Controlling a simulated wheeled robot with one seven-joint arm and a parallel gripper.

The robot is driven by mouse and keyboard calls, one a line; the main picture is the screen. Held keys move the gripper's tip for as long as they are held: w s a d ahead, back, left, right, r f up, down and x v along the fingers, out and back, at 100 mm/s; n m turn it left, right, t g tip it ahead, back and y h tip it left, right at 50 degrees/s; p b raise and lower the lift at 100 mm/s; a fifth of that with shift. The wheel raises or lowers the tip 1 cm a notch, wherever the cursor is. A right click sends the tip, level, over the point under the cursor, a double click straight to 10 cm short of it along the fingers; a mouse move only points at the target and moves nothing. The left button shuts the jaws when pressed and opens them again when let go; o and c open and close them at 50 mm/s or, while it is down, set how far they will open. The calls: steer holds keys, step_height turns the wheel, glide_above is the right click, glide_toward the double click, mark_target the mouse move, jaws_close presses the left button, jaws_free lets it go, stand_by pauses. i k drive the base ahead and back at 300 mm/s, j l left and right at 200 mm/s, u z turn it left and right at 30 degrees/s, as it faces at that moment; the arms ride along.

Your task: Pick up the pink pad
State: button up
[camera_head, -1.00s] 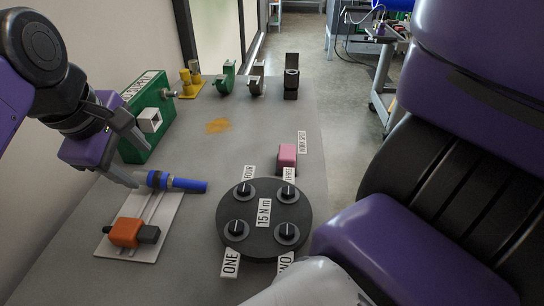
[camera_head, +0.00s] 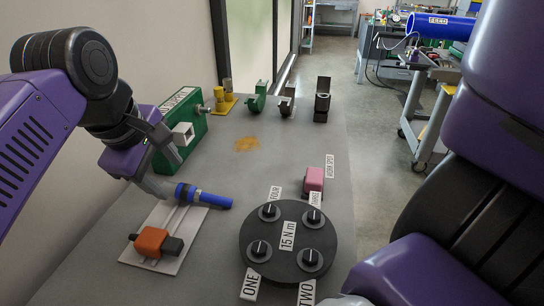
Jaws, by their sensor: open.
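The pink pad (camera_head: 314,179) is a small block on the grey bench top, right of the middle, just behind the black round dial plate (camera_head: 246,248). A small white label stands beside it. My gripper (camera_head: 172,174) is at the left of the bench, its fingers apart and pointing down and right. It is near the green box and the left end of the blue cylinder, well left of the pad. Nothing shows between the fingers; whether a finger touches the blue cylinder I cannot tell.
A green box (camera_head: 184,138) stands behind my gripper. A white plate (camera_head: 160,236) carries an orange and black block (camera_head: 153,242); a blue cylinder (camera_head: 205,196) lies at its far end. Yellow, green and dark fixtures line the back.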

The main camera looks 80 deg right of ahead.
mark_target(314, 180)
steer(key=k, duration=0.95)
